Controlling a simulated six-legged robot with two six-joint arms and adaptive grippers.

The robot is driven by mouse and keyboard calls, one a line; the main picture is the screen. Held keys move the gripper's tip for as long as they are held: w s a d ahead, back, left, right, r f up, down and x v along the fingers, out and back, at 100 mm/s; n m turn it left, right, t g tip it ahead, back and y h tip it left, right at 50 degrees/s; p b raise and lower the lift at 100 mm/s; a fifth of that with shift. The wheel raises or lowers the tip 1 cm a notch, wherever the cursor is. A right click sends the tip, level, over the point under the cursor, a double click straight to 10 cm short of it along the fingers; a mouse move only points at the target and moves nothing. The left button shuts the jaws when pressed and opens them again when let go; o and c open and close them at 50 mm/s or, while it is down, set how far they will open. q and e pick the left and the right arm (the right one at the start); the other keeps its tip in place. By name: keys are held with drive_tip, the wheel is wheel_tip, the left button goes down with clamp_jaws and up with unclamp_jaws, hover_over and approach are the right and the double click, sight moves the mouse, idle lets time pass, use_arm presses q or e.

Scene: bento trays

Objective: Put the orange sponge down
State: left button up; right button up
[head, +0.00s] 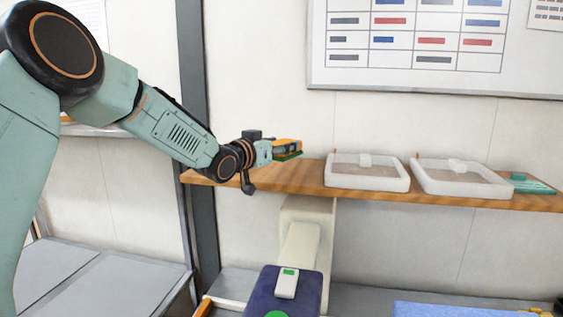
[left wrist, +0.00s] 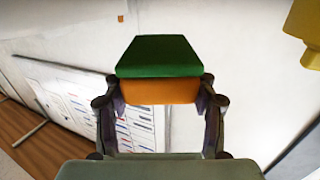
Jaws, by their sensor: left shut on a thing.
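The orange sponge (head: 288,145) has a green layer on one face. My left gripper (head: 276,150) is shut on it and holds it above the left part of the wooden shelf (head: 300,184). In the left wrist view, the sponge (left wrist: 160,90) sits between both fingers of my left gripper (left wrist: 160,96), its green side towards the top of the picture. In the head view the green side faces down, and the sponge looks clear of the shelf. My right gripper is not in view.
Two white bento trays (head: 367,184) (head: 462,190) stand on the shelf, right of the sponge. A teal item (head: 532,186) lies at the shelf's right end. A dark post (head: 199,120) stands at the left. A whiteboard (head: 435,80) hangs behind. Bare shelf shows left of the trays.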

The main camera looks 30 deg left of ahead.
sight(281, 174)
use_arm(q)
drive_tip(key=shift+w+d+f, duration=0.2)
drive_tip(key=shift+w+f, duration=0.15)
drive_tip(key=shift+f, duration=0.4)
wheel_tip(281, 174, down, 2)
drive_tip(key=shift+s+a+f, duration=0.1)
drive_tip(key=shift+f, duration=0.05)
drive_tip(key=shift+s+a+f+p, duration=0.2)
drive_tip(key=shift+s+f+p, duration=0.05)
drive_tip(key=shift+f+p, duration=0.05)
drive_tip(key=shift+w+d+f, duration=0.2)
drive_tip(key=o, duration=0.6)
drive_tip(key=shift+d, duration=0.1)
drive_tip(key=shift+o, duration=1.7)
drive_tip(key=shift+s+a, duration=0.15)
drive_tip(key=shift+a, duration=0.1)
drive_tip(key=shift+r, duration=0.1)
